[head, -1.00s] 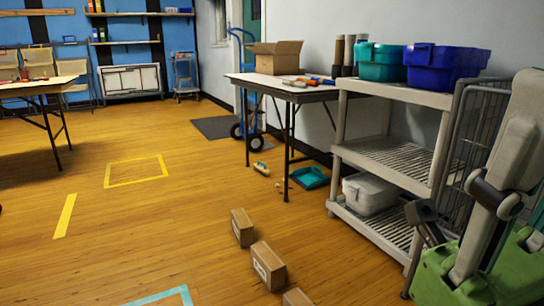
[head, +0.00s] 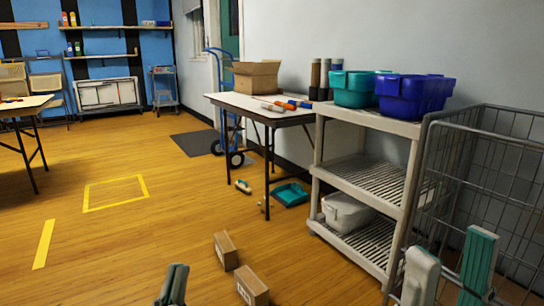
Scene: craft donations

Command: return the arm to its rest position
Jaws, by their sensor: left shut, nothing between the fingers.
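My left gripper (head: 173,284) shows at the bottom edge, left of the middle, low over the floor in the picture. Its dark fingers are together, with nothing between them. My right gripper (head: 450,246) shows at the lower right, in front of the wire cart. Its two fingers, one pale and one showing a green pad, stand well apart with nothing seen between them. Most of both arms lies outside the picture.
Two cardboard boxes (head: 225,251) lie on the floor right of my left gripper. A grey shelf unit (head: 365,118) carries teal and blue bins. A wire cart (head: 490,150) stands at right. A folding table (head: 225,100) stands behind. Open floor lies at left.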

